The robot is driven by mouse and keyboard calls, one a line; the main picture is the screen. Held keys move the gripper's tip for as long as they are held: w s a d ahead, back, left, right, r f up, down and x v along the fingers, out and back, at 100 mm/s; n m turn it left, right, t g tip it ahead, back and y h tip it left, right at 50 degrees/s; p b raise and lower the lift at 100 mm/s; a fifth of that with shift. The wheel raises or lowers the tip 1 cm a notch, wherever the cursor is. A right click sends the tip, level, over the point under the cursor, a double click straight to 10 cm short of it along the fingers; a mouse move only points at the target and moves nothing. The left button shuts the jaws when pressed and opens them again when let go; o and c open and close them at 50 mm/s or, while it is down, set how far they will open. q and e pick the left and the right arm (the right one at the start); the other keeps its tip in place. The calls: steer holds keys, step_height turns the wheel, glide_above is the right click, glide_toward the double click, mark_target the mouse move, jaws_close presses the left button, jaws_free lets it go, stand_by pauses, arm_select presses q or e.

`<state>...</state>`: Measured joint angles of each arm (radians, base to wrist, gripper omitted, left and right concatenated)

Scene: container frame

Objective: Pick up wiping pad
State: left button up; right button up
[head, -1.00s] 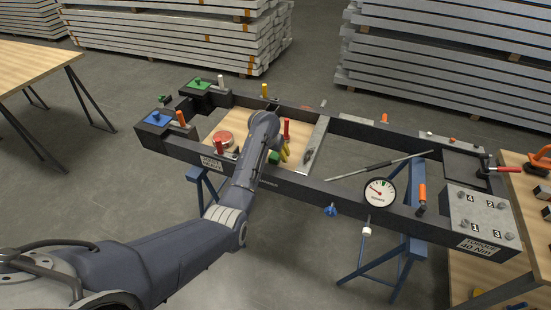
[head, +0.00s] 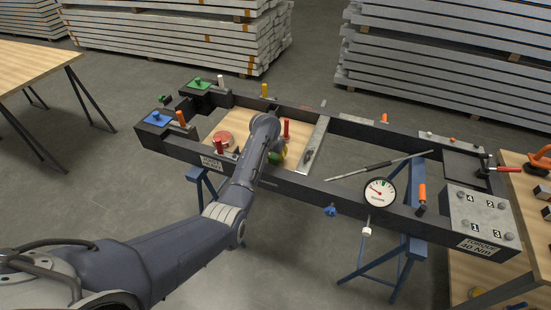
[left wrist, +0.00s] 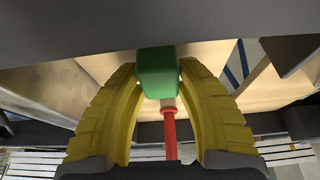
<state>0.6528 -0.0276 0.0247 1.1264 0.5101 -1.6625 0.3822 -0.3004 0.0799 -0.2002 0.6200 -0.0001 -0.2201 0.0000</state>
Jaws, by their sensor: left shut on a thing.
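A green block (left wrist: 157,72), which I take to be the wiping pad, sits between the tips of my left gripper's yellow fingers in the left wrist view. My left gripper (left wrist: 157,80) is shut on it. In the head view my left gripper (head: 278,156) is over the wooden panel inside the dark frame, mostly hidden behind my own wrist. Only a small piece of the green block (head: 273,158) shows there. I cannot tell whether the block still touches the panel. My right gripper is not in view.
A red upright handle (head: 286,130) stands close beyond my left gripper. A round red-topped tin (head: 223,139) lies to its left on the wooden panel (head: 247,121). The dark frame's walls (head: 330,190) surround this area. A dial gauge (head: 380,193) is on the front right.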

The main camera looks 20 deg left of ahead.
arm_select(q)
steer(key=shift+c, duration=0.4)
steer(key=shift+r, duration=0.25)
step_height(320, 180, up, 10)
steer(key=shift+f, duration=0.25)
steer(key=o, duration=0.6)
steer(key=c, duration=0.5)
